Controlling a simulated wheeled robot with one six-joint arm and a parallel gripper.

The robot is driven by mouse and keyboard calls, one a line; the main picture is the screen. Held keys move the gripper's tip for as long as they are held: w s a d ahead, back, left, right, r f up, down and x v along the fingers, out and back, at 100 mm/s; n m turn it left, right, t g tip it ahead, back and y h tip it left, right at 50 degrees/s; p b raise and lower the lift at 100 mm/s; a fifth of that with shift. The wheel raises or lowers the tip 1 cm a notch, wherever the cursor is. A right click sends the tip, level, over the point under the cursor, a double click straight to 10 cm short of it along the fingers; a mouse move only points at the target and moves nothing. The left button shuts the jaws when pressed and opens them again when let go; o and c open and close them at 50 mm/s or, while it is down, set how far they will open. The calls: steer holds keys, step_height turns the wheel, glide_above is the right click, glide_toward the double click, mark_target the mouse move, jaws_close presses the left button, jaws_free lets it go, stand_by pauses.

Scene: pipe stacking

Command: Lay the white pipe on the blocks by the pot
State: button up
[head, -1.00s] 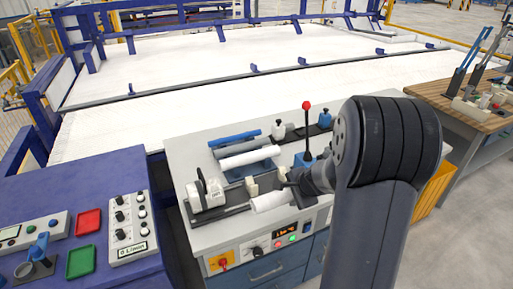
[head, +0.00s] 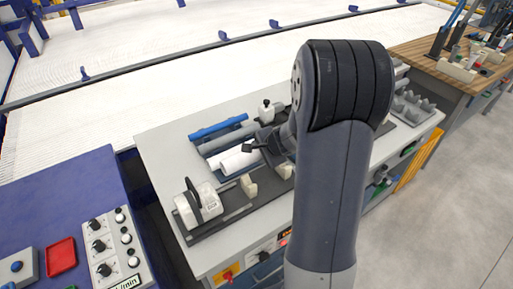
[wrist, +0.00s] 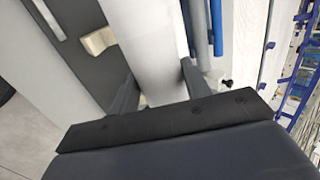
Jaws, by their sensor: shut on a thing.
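The white pipe (head: 238,160) is in my gripper (head: 252,147), beside the other pipes and over the bench. It also fills the middle of the wrist view (wrist: 150,45), between the dark fingers of my gripper (wrist: 160,85). Cream blocks (head: 248,185) stand on a dark strip in front of the pipe; a block shows left of the pipe in the wrist view (wrist: 97,40). A white pot with a dark cap (head: 266,111) stands behind my gripper. My arm hides part of the bench and the pipe's right end.
A grey holder (head: 412,107) is at the bench's right. The bench's near-left surface (head: 165,180) is clear.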

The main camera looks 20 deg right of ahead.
steer(key=shift+f+b, duration=4.65)
steer(key=shift+f, duration=0.55)
steer(key=o, duration=1.1)
steer(key=shift+r, duration=0.1)
steer(key=p+v, duration=0.2)
steer(key=v, duration=0.8)
steer(key=shift+s+r, duration=0.25)
steer(key=shift+s, duration=0.05)
